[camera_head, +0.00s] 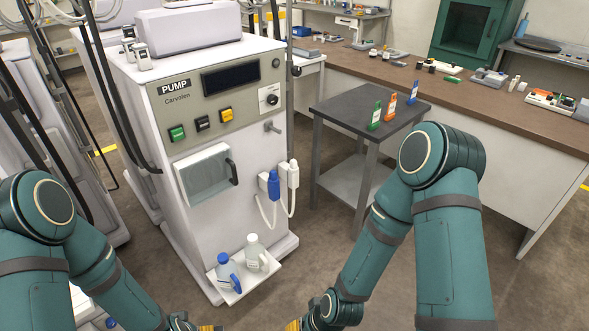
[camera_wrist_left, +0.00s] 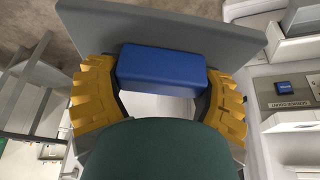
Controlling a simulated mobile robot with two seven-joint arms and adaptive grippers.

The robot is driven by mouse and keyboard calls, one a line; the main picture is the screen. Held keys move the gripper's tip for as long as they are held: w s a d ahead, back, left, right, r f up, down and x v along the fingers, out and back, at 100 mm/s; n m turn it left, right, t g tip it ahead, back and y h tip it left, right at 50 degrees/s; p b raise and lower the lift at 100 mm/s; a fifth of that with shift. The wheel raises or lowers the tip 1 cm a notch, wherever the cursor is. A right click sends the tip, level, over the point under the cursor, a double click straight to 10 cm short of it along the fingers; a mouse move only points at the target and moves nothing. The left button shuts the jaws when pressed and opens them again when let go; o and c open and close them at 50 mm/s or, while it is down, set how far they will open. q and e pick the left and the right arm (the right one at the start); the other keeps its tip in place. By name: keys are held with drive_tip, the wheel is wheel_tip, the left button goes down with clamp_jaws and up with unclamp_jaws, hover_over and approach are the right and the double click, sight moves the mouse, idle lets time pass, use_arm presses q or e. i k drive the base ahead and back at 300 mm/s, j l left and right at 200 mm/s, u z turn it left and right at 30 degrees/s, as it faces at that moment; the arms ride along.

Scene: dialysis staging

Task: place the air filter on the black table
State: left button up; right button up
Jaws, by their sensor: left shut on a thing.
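My left gripper (camera_wrist_left: 160,70) has its yellow fingers shut on a blue block (camera_wrist_left: 162,66) in the left wrist view. A flat grey panel (camera_wrist_left: 235,42) lies right behind the block; together they look like the air filter, held in the air. The dark hand covers the lower middle. The black table (camera_head: 343,105) stands right of the pump in the head view. It has a dark top and a lower shelf. At the head view's bottom edge only a bit of my left gripper (camera_head: 208,328) shows. A yellow bit of my right gripper (camera_head: 293,325) shows too; its jaws are cut off.
A green bottle (camera_head: 375,117), an orange one (camera_head: 390,108) and a blue-and-white one (camera_head: 413,93) stand along the black table's right side; its left part is clear. The pump machine (camera_head: 205,140) has two jugs on its low front ledge. A long brown bench (camera_head: 470,95) runs behind.

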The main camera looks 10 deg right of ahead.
sight(373, 106)
drive_tip(key=i+l+z, duration=0.1)
drive_tip(key=z, duration=0.3)
drive_tip(key=i+l+z, duration=0.15)
drive_tip(key=z, duration=0.2)
drive_tip(key=i+l+z, duration=0.2)
drive_tip(key=z, duration=0.2)
drive_tip(key=i+l+z, duration=0.1)
drive_tip(key=i+z, duration=0.25)
drive_tip(key=i, duration=0.2)
drive_tip(key=i+z, duration=0.3)
drive_tip(key=i, duration=0.2)
